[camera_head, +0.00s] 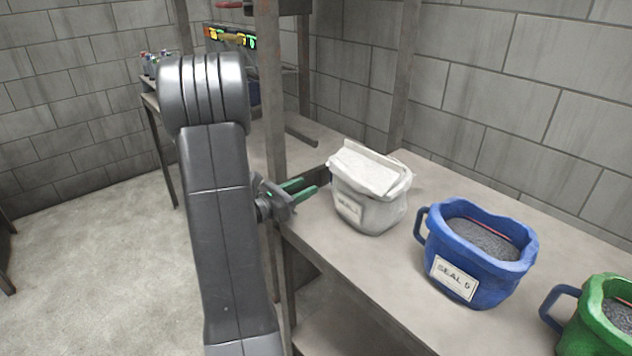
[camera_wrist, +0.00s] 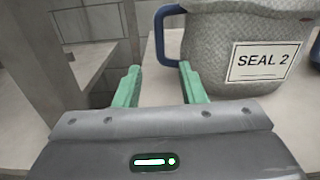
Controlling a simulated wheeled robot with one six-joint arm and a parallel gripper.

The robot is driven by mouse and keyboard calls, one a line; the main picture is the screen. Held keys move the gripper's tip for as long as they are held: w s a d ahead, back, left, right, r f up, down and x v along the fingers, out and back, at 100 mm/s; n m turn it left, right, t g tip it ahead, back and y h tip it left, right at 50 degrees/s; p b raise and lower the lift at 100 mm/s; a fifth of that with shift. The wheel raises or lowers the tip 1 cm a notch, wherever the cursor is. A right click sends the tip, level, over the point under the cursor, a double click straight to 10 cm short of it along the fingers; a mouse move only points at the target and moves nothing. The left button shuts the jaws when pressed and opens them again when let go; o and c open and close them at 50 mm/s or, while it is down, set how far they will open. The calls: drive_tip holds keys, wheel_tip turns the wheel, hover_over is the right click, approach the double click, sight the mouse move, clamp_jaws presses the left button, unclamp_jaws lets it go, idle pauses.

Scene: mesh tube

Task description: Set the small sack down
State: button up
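A pale grey-white sack (camera_head: 369,194) with a folded white top stands upright on the bench (camera_head: 345,258), near its left end. The wrist view shows this sack (camera_wrist: 215,50) with a label reading SEAL 2 and a dark blue handle (camera_wrist: 160,35) on its left side. My gripper (camera_head: 312,187) is just left of the sack, its green fingers pointing at it. In the wrist view the gripper (camera_wrist: 160,78) is open and empty, with the handle just beyond the fingertips, nearer the right one. I cannot tell whether they touch.
A blue sack (camera_head: 475,250) labelled SEAL 5 and a green sack (camera_head: 596,325) stand further right on the bench, both holding dark grains. A metal post (camera_head: 270,90) rises close beside my arm. Another table (camera_head: 297,152) with small items is behind. Open floor lies left.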

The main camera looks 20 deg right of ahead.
drive_tip(key=shift+v, duration=2)
drive_tip(key=shift+d, duration=0.1)
drive_tip(key=x, duration=1.1)
drive_tip(key=shift+w+d+f, duration=0.15)
drive_tip(key=shift+d, duration=0.25)
drive_tip(key=shift+a, duration=0.1)
